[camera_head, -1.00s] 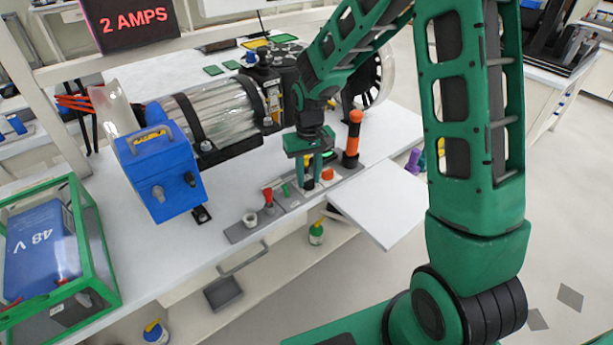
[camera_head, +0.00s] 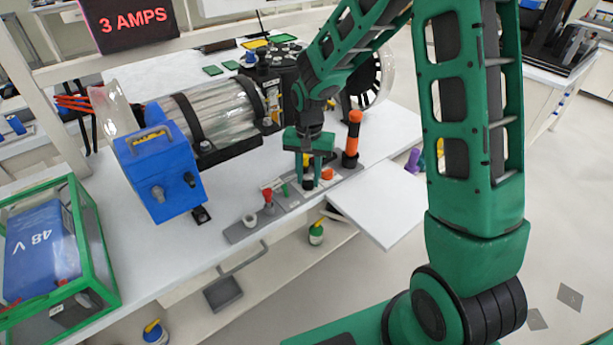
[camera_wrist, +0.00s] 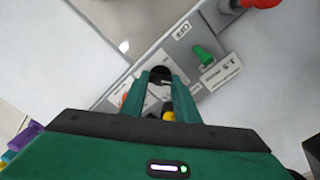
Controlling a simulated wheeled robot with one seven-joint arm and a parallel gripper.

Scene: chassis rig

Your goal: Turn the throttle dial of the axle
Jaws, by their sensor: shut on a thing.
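A small black dial (camera_head: 308,183) sits on the grey control strip (camera_head: 240,231) along the bench's front edge. My gripper (camera_head: 308,174) points down over it, its two green fingers shut on it. In the wrist view, the dial's dark round top (camera_wrist: 160,74) shows between the fingertips (camera_wrist: 158,82); its markings are mostly hidden. The axle rig, with a clear cylinder (camera_head: 222,112) and a spoked wheel (camera_head: 367,82), stands behind the strip. A display (camera_head: 133,26) at the upper left reads "3 AMPS".
Beside the dial are a green switch (camera_wrist: 203,55), a red knob (camera_head: 267,197) and an orange button (camera_head: 327,174). An orange-and-black post (camera_head: 352,138) stands close to my gripper's right. A blue box (camera_head: 160,175) is left. A white panel (camera_head: 375,210) juts out at the front right.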

